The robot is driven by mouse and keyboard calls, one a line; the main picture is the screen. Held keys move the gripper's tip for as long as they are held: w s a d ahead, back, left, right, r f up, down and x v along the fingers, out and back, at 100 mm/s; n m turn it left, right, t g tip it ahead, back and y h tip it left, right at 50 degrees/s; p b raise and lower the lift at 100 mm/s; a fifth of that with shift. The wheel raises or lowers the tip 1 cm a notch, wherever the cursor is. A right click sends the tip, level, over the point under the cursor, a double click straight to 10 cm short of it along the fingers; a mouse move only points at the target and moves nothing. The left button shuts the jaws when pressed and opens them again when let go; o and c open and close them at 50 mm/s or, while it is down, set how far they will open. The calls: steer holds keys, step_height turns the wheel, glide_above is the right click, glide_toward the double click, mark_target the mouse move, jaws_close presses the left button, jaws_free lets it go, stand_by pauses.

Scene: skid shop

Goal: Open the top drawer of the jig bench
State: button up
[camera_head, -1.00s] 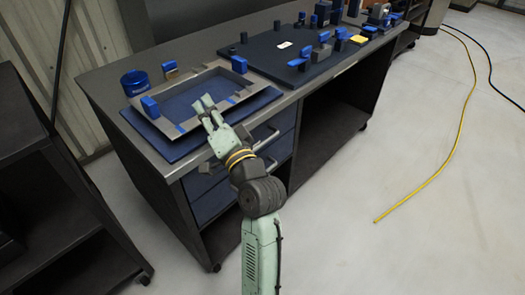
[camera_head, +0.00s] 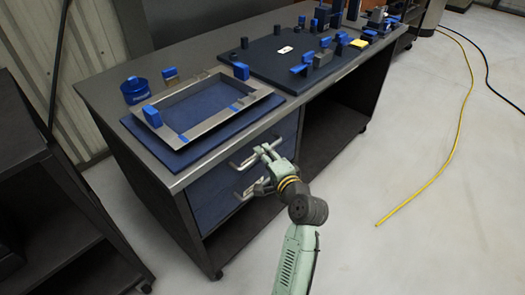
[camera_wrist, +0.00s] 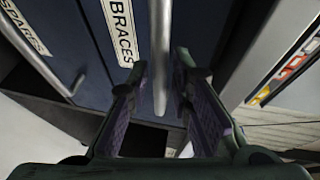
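The jig bench (camera_head: 160,165) has two blue drawer fronts under the left part of its top. The top drawer (camera_head: 285,135) looks closed, flush under the bench edge. Its bar handle (camera_head: 240,162) is partly hidden by my gripper. In the wrist view the top drawer front (camera_wrist: 95,20) carries a "BRACES" label, and its handle (camera_wrist: 160,60) runs between my fingers. My gripper (camera_head: 264,152) is open at the right part of this handle. In the wrist view my gripper (camera_wrist: 160,95) has a finger on each side of the bar, with gaps showing.
The lower drawer (camera_wrist: 40,40), labelled "SPARES", has its own handle (camera_head: 248,190). A metal frame (camera_head: 205,103) and a blue tape roll (camera_head: 135,90) lie on the bench top. A dark shelf (camera_head: 60,220) stands left.

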steer(key=shift+x, duration=0.8)
steer(key=shift+c, duration=0.4)
jaws_close()
